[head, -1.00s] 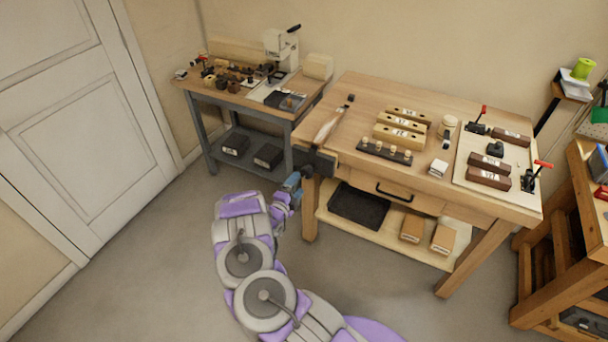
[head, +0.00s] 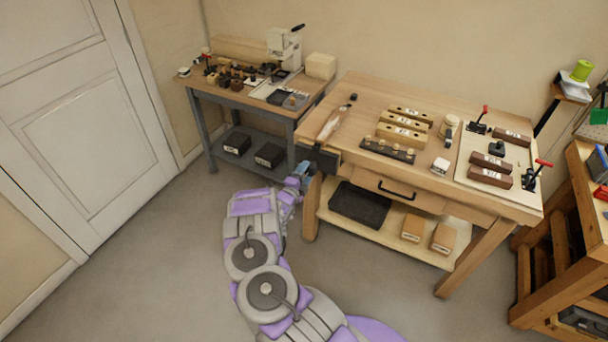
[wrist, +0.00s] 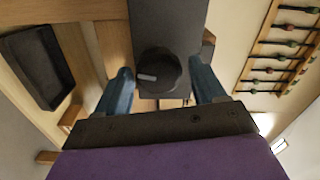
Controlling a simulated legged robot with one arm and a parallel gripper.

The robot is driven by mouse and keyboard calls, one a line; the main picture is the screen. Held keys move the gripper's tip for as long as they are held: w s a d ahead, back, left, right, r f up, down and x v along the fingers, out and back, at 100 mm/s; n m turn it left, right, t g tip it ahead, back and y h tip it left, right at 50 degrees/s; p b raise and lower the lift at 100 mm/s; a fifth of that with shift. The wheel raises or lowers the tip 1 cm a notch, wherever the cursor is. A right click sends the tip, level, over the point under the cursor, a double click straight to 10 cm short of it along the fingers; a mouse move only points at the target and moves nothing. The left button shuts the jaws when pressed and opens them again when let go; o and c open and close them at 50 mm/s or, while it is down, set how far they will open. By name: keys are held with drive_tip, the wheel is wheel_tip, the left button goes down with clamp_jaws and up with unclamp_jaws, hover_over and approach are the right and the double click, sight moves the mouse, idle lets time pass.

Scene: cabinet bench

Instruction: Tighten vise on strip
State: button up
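The dark vise (head: 319,159) is fixed at the left front corner of the wooden workbench. In the wrist view its dark block (wrist: 168,25) fills the top middle, with a round black knob (wrist: 158,72) bearing a light mark. A pale, strip-like piece (head: 331,123) lies just behind the vise; I cannot tell whether the jaws touch it. My gripper (head: 301,172) is at the vise's front left. In the wrist view the blue fingers of my gripper (wrist: 160,84) are apart, one on each side of the knob, with gaps visible.
The workbench (head: 365,90) carries labelled yellow blocks (head: 402,133), a dark peg rail (head: 387,151) and a pale board with red-handled clamps (head: 538,166). A drawer handle (head: 396,190) sticks out below. A black tray (head: 360,205) sits on the lower shelf. Open floor lies left.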

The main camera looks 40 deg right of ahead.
drive_tip(key=shift+s+d+f, duration=0.1)
drive_tip(key=shift+d+f, duration=0.1)
drive_tip(key=shift+d, duration=0.6)
drive_tip(key=shift+c, duration=2.3)
drive_tip(key=shift+a, duration=0.15)
drive_tip(key=shift+c, duration=1.1)
drive_tip(key=shift+f, duration=0.1)
